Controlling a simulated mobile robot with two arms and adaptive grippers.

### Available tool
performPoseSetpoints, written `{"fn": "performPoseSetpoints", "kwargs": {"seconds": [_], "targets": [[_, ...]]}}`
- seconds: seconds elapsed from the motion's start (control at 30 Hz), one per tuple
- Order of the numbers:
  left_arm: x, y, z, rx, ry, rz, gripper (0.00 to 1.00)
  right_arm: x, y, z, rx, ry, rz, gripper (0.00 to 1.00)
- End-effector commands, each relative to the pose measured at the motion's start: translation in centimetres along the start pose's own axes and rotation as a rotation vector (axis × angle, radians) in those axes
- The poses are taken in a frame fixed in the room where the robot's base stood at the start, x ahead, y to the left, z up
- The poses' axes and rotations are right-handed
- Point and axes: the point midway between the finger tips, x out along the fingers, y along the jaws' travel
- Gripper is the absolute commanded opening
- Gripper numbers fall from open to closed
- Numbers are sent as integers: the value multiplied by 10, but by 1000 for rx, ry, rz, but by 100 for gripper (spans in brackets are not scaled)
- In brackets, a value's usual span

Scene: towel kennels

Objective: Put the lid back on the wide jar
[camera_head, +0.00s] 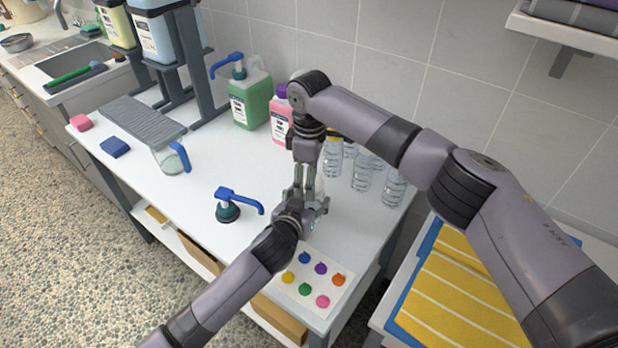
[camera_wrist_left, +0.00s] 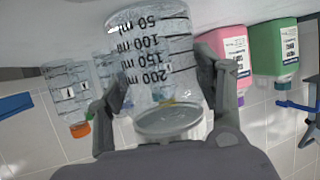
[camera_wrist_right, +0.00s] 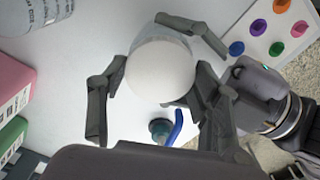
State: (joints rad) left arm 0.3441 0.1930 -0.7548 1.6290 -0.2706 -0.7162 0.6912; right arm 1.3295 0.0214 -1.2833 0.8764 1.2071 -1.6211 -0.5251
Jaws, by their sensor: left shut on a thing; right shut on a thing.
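The wide jar (camera_wrist_left: 155,60) is clear, with black ml marks. In the left wrist view it stands between my left gripper's fingers (camera_wrist_left: 168,95), which are shut on it. The pale round lid (camera_wrist_right: 160,75) is between my right gripper's fingers (camera_wrist_right: 155,65), which are shut on it. In the right wrist view the lid lies over the clear jar; I cannot tell whether it is seated. In the head view my right gripper (camera_head: 305,185) comes down from above and my left gripper (camera_head: 300,208) reaches in from the front; together they mostly hide jar and lid.
Several clear bottles (camera_head: 362,175) stand right of the grippers. Green (camera_head: 250,105) and pink (camera_head: 280,122) jugs stand behind. A blue-handled pump (camera_head: 228,212) and a colour-dot card (camera_head: 313,282) are near the front. A clear jug (camera_head: 170,160) is at left. The white table between is free.

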Motion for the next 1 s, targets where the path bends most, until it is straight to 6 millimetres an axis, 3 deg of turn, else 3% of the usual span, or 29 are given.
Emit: {"fn": "performPoseSetpoints", "kwargs": {"seconds": [0.13, 0.33, 0.37, 0.7, 1.0], "targets": [[0, 0, 1, 0, -2, 0, 0, 0, -1, 0, -1, 0, -2, 24], [0, 0, 1, 0, -2, 0, 0, 0, -1, 0, 4, 0, -1, 24], [0, 0, 1, 0, -2, 0, 0, 0, -1, 0, 4, 0, -2, 59], [0, 0, 1, 0, -2, 0, 0, 0, 0, 0, 5, 0, -1, 81], [0, 0, 1, 0, -2, 0, 0, -1, 0, 0, 5, 0, 0, 81]]}}
